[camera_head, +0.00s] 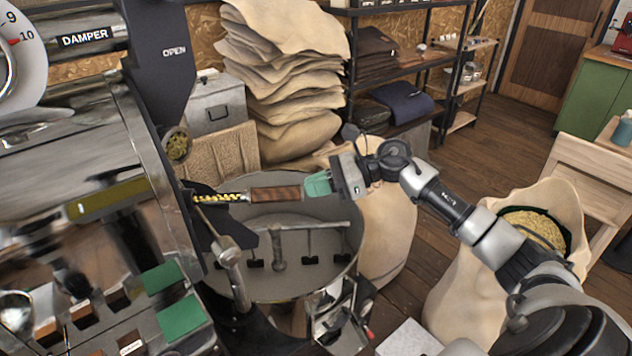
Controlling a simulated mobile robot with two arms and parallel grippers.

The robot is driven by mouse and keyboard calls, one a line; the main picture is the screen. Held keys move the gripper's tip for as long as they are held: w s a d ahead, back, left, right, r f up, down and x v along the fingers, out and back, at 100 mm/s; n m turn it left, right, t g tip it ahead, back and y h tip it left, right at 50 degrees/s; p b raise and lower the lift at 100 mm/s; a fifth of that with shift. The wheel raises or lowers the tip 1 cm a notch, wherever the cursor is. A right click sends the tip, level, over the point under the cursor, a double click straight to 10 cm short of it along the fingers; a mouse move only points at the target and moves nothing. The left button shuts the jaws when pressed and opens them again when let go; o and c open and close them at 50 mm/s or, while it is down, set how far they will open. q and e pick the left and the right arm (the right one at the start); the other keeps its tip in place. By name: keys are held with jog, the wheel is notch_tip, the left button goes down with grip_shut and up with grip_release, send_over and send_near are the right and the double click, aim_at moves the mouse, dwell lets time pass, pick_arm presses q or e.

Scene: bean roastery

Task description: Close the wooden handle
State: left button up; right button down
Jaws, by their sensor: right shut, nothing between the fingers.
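The wooden handle (276,194) is a short brown grip on a yellow-and-black lever (222,197). It sticks out to the right from the roaster's front, above the round cooling tray (272,288). My right gripper (316,185), with green fingers, is shut and empty. Its fingertips are at the right end of the handle; I cannot tell whether they touch it. The dark plate marked OPEN (160,62) stands above and to the left of the handle. My left gripper is not in view.
The metal roaster body (150,165) fills the left side. A burlap sack of beans (540,228) stands at the right, beside my right arm. Stacked sacks (285,80) and a black shelf (400,62) are behind. Some wooden floor (495,140) is clear at the back right.

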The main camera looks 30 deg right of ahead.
aim_at(260, 189)
jog(key=w+a, duration=0.1)
jog(key=a, duration=0.2)
jog(key=w+a+b, duration=0.1)
jog(key=w+a, duration=0.1)
jog(key=a, duration=0.1)
jog(key=w+a+b, duration=0.1)
jog(key=w+a, duration=0.1)
jog(key=a, duration=0.1)
jog(key=shift+w+a, duration=0.15)
jog(key=shift+a, duration=0.15)
